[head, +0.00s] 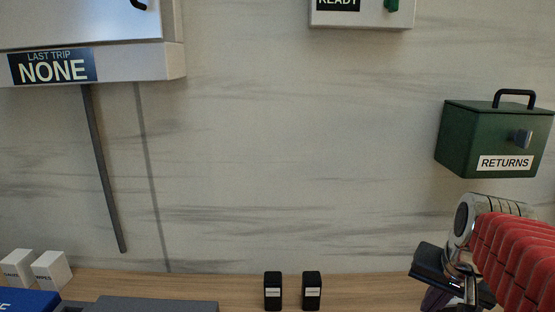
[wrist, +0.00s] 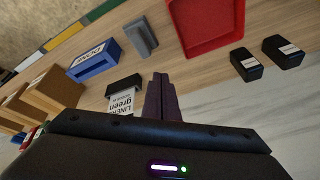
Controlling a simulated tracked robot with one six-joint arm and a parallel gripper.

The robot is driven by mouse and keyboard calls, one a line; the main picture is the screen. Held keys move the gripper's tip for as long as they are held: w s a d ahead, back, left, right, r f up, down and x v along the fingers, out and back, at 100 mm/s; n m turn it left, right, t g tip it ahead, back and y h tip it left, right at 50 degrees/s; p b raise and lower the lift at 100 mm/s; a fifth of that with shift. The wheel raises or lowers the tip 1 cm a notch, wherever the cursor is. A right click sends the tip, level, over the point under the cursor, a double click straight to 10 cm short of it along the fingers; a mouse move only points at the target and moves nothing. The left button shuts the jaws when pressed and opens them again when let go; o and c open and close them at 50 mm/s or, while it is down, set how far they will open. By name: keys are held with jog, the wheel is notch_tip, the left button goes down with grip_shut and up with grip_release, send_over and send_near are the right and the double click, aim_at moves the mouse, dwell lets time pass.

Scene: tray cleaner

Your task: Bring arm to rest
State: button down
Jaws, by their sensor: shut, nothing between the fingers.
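My arm, with its red ribbed cover, reaches in from the right edge of the head view. My gripper is at the lower right there, partly cut off by the bottom edge. In the wrist view my gripper (wrist: 161,98) points out over the counter, its two dark fingers together with nothing between them.
A green RETURNS box (head: 494,140) hangs on the wall above my arm. Two black boxes (head: 273,291) (head: 312,291) stand on the counter. The wrist view shows a red tray (wrist: 205,48), a blue box (wrist: 94,58), a grey block (wrist: 141,38) and brown boxes (wrist: 52,88).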

jog(key=s+a+f+n, duration=0.2)
jog(key=s+a+n, duration=0.1)
jog(key=a, duration=0.4)
jog(key=s+a+f+n+t+y, duration=0.1)
jog(key=s+a+f+n, duration=0.1)
jog(key=s+a+n, duration=0.2)
jog(key=s+a, duration=0.1)
jog(key=a, duration=0.2)
jog(key=shift+s+a, duration=0.15)
jog(key=c, duration=2.5)
grip_release()
jog(key=shift+c, duration=0.2)
